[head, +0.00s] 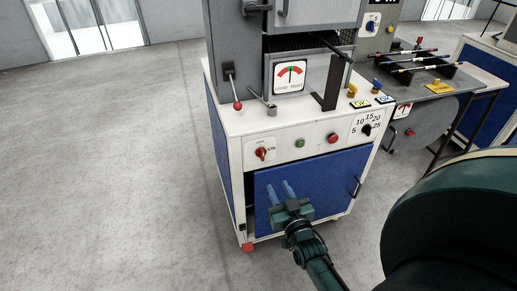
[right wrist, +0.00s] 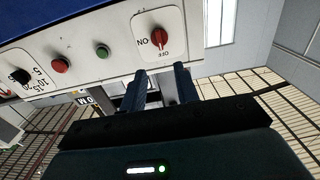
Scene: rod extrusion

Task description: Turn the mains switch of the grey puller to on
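The mains switch (head: 262,153) is a red rotary knob on a white plate, at the left of the cabinet's white front panel. In the right wrist view the switch (right wrist: 157,39) appears upside down, with ON at the left and OFF below. Its handle lies roughly in line with OFF. My right gripper (head: 280,190) is in front of the blue door, below the switch and apart from it. It is open and empty; its two fingers (right wrist: 160,85) point towards the panel just beside the switch plate. My left gripper is not in view.
The same panel carries a green button (head: 299,143), a red button (head: 332,138) and a black dial (head: 366,130). A red-knobbed lever (head: 237,104) stands on the cabinet top. The blue door (head: 320,180) has a handle at right. Floor at left is clear.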

